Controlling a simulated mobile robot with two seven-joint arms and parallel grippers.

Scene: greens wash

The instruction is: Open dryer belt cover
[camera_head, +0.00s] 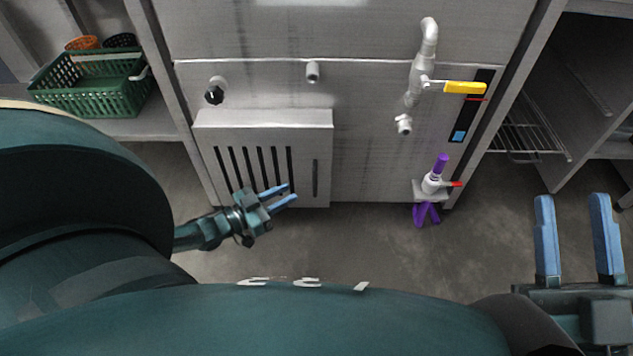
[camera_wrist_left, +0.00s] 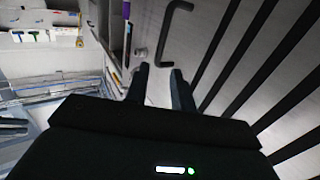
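The dryer belt cover (camera_head: 262,122) is a grey metal box front with dark vertical slots, low on the left of the machine. It appears closed. Its dark upright bar handle (camera_head: 315,178) is right of the slots; in the left wrist view the handle (camera_wrist_left: 163,40) lies just beyond the fingertips. My left gripper (camera_head: 290,193) is open and empty, in front of the cover's lower part, a little left of and below the handle. The fingers (camera_wrist_left: 160,72) show a gap between them and look apart from the handle. My right gripper (camera_head: 572,198) is open and empty at the far right.
A green basket (camera_head: 95,85) stands on the left shelf. A wire rack (camera_head: 530,137) is at right. The floor before the machine is clear.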

